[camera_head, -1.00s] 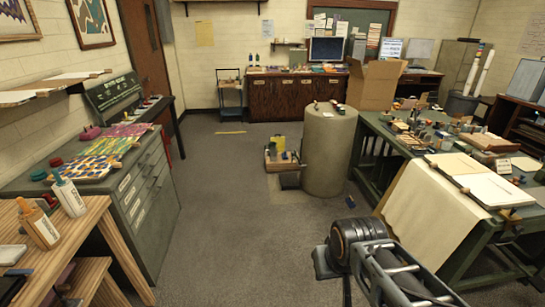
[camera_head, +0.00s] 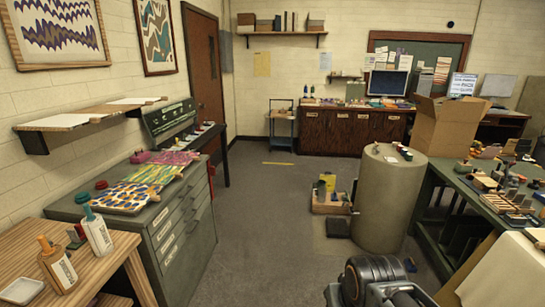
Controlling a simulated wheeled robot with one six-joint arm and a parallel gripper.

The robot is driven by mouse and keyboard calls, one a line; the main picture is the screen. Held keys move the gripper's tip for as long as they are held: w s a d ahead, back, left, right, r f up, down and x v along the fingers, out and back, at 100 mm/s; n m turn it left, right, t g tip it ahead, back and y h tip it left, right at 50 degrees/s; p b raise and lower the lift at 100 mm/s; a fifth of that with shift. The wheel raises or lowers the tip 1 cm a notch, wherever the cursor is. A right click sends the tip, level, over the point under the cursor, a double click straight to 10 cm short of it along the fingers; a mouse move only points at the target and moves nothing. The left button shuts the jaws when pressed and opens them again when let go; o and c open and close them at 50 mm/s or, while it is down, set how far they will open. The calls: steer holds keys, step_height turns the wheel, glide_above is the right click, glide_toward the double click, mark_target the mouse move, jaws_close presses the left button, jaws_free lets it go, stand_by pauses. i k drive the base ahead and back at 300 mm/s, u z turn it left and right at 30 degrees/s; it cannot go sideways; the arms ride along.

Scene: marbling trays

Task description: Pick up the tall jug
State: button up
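I cannot make out a tall jug in this view. The nearest upright vessels are two labelled bottles on the wooden bench at the lower left: a white one with a teal top (camera_head: 96,232) and one with an orange top (camera_head: 57,266). Part of my own arm shows at the bottom right, but its gripper fingers are not in view.
A green cabinet (camera_head: 188,240) with patterned sheets stands at the left. A grey-green cylinder (camera_head: 388,205) stands right of centre, with a small box of items (camera_head: 328,205) beside it. A cluttered green table (camera_head: 445,178) is at the right. The middle floor (camera_head: 270,215) is clear.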

mark_target(319, 194)
steer(key=u, duration=0.3)
steer(key=i, duration=2.35)
steer(key=z, duration=0.35)
steer(key=i, duration=2.25)
steer(key=z, duration=0.9)
steer(key=i, duration=0.7)
steer(key=z, duration=0.25)
